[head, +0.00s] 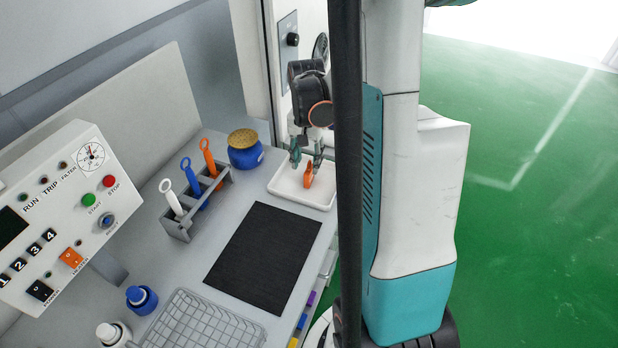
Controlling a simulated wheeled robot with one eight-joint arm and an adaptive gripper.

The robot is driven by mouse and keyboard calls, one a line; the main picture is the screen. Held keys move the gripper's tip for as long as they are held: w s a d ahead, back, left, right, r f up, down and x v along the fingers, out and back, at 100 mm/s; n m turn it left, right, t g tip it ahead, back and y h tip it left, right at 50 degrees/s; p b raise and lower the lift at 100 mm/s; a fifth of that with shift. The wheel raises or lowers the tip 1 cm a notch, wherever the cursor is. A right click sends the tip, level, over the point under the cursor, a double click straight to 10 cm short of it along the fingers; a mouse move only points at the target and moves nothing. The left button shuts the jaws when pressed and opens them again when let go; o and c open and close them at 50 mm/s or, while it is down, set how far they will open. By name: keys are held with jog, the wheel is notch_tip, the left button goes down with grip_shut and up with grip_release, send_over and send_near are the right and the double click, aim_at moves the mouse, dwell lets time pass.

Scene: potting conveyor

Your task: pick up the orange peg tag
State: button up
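An orange piece (308,176), which looks like the orange peg tag, stands tilted in the white tray (286,195) at the back of the bench. My gripper (307,158) points down over the tray, with its two dark fingers apart. The orange piece is just below and between the fingertips; I cannot tell whether they touch it. Another orange piece, with a ring top (209,160), stands in the grey rack (180,228) beside a blue one (191,178) and a white one (173,198).
A blue jar with a tan perforated top (245,150) stands between rack and tray. A control panel (60,215) is at left. My column hides the tray's right side.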

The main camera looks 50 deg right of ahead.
aim_at(309, 168)
jog(key=f+b, duration=0.1)
jog(key=f, duration=0.2)
jog(key=f+b, duration=0.1)
jog(key=f, duration=0.1)
jog(key=shift+s+d+f+b, duration=0.1)
jog(key=shift+s+f+b, duration=0.1)
jog(key=shift+s+b, duration=0.1)
jog(key=shift+r, duration=0.1)
grip_shut()
